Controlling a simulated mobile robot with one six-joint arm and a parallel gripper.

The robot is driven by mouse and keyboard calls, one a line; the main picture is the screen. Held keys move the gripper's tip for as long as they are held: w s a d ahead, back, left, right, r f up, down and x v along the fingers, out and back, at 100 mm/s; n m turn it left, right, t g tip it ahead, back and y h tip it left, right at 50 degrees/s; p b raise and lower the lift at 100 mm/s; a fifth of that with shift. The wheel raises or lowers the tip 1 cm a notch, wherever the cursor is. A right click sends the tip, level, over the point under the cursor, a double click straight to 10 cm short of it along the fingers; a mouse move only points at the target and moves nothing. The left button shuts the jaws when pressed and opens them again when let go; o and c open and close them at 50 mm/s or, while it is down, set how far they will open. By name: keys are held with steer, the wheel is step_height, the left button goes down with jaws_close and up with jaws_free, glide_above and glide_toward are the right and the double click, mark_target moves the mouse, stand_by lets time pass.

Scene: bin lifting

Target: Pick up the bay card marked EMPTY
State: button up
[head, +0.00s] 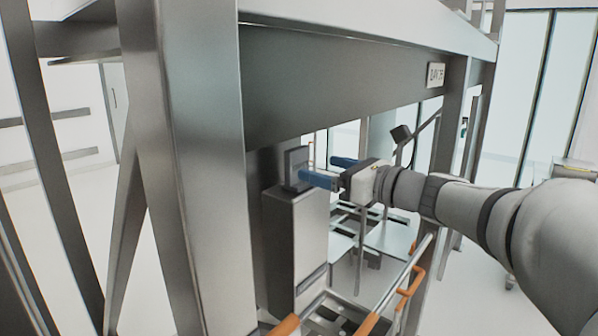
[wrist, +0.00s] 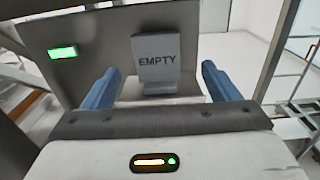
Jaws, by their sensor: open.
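The bay card marked EMPTY (wrist: 157,47) is a grey plate with dark lettering, standing upright in the wrist view. In the head view the card (head: 297,166) shows as a dark grey plate at the top of a grey metal box (head: 296,235). My gripper (head: 319,170) has two blue fingers and is open in front of the card. In the wrist view my gripper (wrist: 160,72) has one finger on each side of the card, with a gap on both sides. Contact with the card does not show.
A grey metal frame post (head: 195,170) stands left of the box. A wide beam (head: 340,85) with a small label plate (head: 436,75) runs above my arm. A rail with orange handles (head: 405,290) lies below. A green light (wrist: 63,52) sits left of the card.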

mark_target(301, 165)
steer(key=p+x, duration=0.2)
steer(key=x, duration=0.5)
steer(key=shift+a+f, duration=0.2)
steer(key=shift+a, duration=0.1)
steer(key=c, duration=1.1)
